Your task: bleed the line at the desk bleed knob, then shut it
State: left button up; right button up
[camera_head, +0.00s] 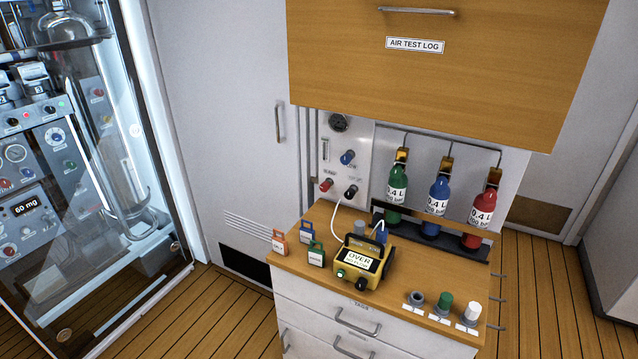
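A pale panel above the desk carries a blue knob (347,157), a red knob (326,184) and a black knob (351,191). Their small labels are too blurred to read, so I cannot tell which is the bleed knob. A dark round gauge (339,122) sits above them; its needle is not readable. A white hose (334,217) runs from near the black knob down to a yellow meter (347,275) on the desk. The meter's display (361,259) reads "OVER" above a smaller unreadable line. Neither of my grippers is in view.
Green (396,187), blue (438,192) and red (483,209) bottles stand in a dark rack behind the wooden desk top (425,277). A wooden cabinet (480,70) overhangs the desk; a glass case is left.

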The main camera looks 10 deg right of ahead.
aim_at(324, 187)
jog(key=i+j+z, duration=0.1)
jog(key=i+j, duration=0.15)
jog(key=i+j+z, duration=0.1)
jog(key=j, duration=0.25)
jog(key=i+j, duration=0.35)
jog(key=i+j+z, duration=0.15)
jog(key=j, duration=0.2)
jog(key=i+j+z, duration=0.1)
jog(key=i+j, duration=0.15)
jog(key=i+j+z, duration=0.1)
jog(key=j, duration=0.35)
jog(key=i+j, duration=0.3)
jog(key=i+j+z, duration=0.25)
jog(key=i+j, duration=0.15)
jog(key=j, duration=0.15)
jog(key=i+l, duration=0.15)
jog(key=l, duration=0.1)
